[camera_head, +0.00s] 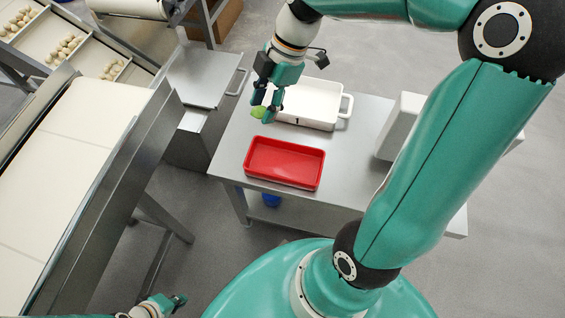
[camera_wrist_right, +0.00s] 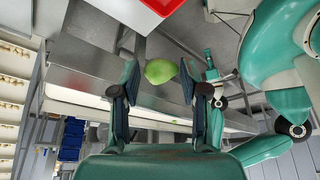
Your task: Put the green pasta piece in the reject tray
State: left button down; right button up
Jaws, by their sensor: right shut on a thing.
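The green pasta piece (camera_head: 258,112) is held between the fingertips of my right gripper (camera_head: 266,107). In the right wrist view the green piece (camera_wrist_right: 160,71) sits between the two fingers of the right gripper (camera_wrist_right: 158,75). The right gripper is above the table, just beyond the far left edge of the red tray (camera_head: 285,181), which looks empty and is likely the reject tray. Part of the red tray also shows at the top of the right wrist view (camera_wrist_right: 163,4). My left gripper (camera_head: 178,301) is low at the bottom left, partly cut off, its opening unclear.
A white tray with a handle (camera_head: 318,104) stands behind the red tray on the grey metal table (camera_head: 232,150). A white box-shaped device (camera_head: 400,122) stands at the right. A conveyor (camera_head: 75,165) runs along the left. Trays of pale pasta (camera_head: 65,48) are at the far left.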

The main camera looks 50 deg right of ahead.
aim_at(265, 161)
notch_tip(265, 161, down, 20)
jog(key=b, duration=0.4)
jog(key=shift+r, duration=0.15)
jog(key=o, duration=0.5)
jog(key=shift+c, duration=0.2)
jog(key=shift+r, duration=0.1)
jog(key=p+v, duration=0.2)
jog(key=v, duration=1)
jog(key=shift+p, duration=0.3)
